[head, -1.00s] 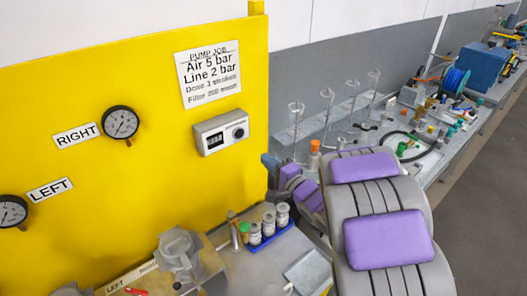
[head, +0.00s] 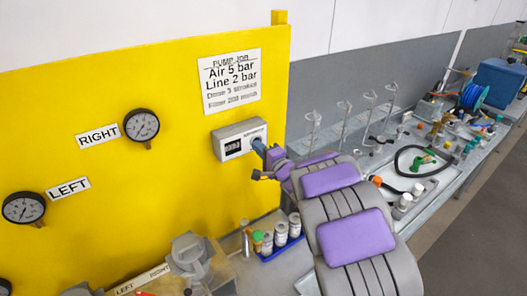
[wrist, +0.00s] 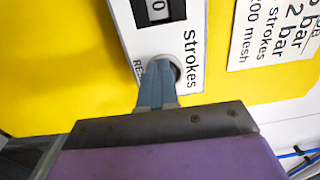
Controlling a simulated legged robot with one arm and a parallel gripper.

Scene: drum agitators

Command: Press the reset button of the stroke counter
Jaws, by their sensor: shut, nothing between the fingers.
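The stroke counter (head: 238,139) is a light grey box on the yellow panel, with a dark display window and a round reset button at its right. In the wrist view the counter (wrist: 188,50) shows a "0" in its window and the word "strokes". My gripper (head: 262,148) is shut and empty, its fingertips at the button. In the wrist view my gripper (wrist: 160,68) has its blue-grey fingers together over the reset button (wrist: 173,66), whose rim shows around the tips. The fingers hide most of the button, so I cannot tell how far it is pressed.
Small bottles stand in a blue tray (head: 282,246) below. A bench with tools runs to the right.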

